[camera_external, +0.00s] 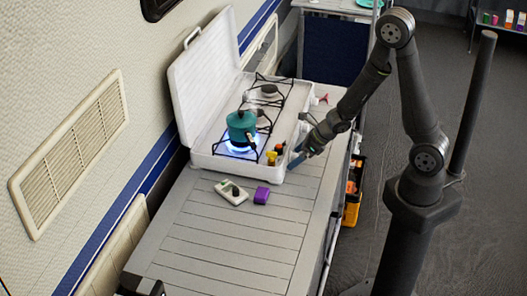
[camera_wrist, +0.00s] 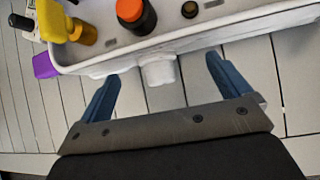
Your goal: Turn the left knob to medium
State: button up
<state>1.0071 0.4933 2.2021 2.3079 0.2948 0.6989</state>
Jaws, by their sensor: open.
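The white camping stove (camera_external: 204,158) stands on the slatted table with its lid open. A teal pot (camera_external: 241,127) sits over a blue flame on its near burner. In the wrist view, a white knob (camera_wrist: 158,71) sticks out from the stove's front wall (camera_wrist: 210,33). My gripper (camera_wrist: 166,84) is open, with one blue finger on each side of the knob and a gap to each. In the external view, my gripper (camera_external: 297,161) is at the stove's right side, where it hides the knob. I cannot read the knob's setting.
A yellow bottle (camera_wrist: 84,33), an orange-capped bottle (camera_wrist: 136,14) and a small black-topped item (camera_wrist: 190,10) stand inside the stove's edge near my fingers. A purple block (camera_external: 262,195) and a white device (camera_external: 230,192) lie on the table. The near table (camera_external: 225,245) is clear.

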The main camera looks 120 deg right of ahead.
dwell(0.3)
jog(key=v, duration=0.6)
jog(key=shift+w+d+r, duration=0.2)
jog(key=shift+w+r, duration=0.05)
jog(key=shift+r, duration=0.4)
